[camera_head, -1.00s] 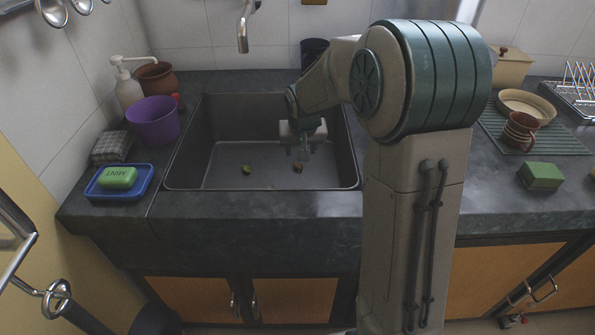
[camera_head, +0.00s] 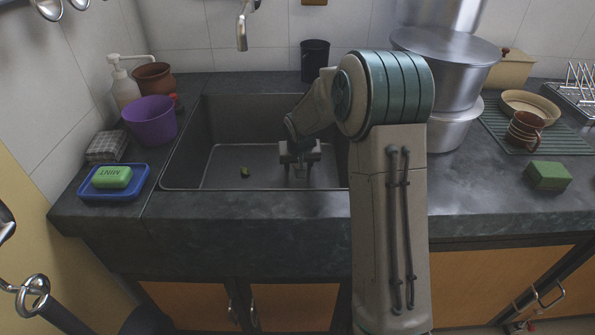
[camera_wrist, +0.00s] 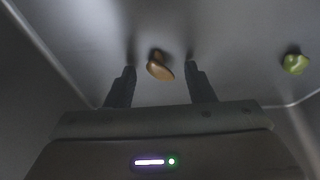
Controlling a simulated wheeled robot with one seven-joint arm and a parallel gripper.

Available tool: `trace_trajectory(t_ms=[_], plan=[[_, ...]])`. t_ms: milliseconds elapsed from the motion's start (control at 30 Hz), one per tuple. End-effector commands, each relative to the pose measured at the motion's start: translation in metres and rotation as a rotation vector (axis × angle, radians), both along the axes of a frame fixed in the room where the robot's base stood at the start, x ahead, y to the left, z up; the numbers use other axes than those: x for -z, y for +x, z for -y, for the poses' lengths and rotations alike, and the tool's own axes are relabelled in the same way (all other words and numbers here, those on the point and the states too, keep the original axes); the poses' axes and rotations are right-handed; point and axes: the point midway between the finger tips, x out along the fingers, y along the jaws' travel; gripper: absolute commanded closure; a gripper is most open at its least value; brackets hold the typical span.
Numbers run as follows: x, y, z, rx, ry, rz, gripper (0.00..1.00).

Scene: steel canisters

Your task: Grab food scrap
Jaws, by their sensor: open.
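A brown food scrap (camera_wrist: 159,66) lies on the sink floor, in the wrist view just beyond and between my fingertips. In the head view it is hidden behind my gripper. A green scrap (camera_head: 245,172) lies on the sink floor to the left of my gripper; it also shows at the right in the wrist view (camera_wrist: 295,63). My gripper (camera_head: 300,173) is open and empty, pointing down inside the sink, low over its floor. It also shows in the wrist view (camera_wrist: 160,80), one finger on each side of the brown scrap's line.
The sink (camera_head: 190,150) has steep walls around my gripper. A purple pot (camera_head: 151,122) and a blue tray (camera_head: 138,187) with green soap (camera_head: 111,177) stand left of it. Large steel pots (camera_head: 450,75) stand right, behind my arm. A black cup (camera_head: 314,60) stands behind the sink.

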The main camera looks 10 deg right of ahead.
Motion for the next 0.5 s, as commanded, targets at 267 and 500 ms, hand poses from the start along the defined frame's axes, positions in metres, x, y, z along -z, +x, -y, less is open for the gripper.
trace_trajectory(t_ms=[267,500], plan=[[-0.0007,-0.0002,0.0001,0.0,0.0,0.0,0.93],[-0.0007,-0.0003,0.0,0.0,0.0,0.0,1.0]])
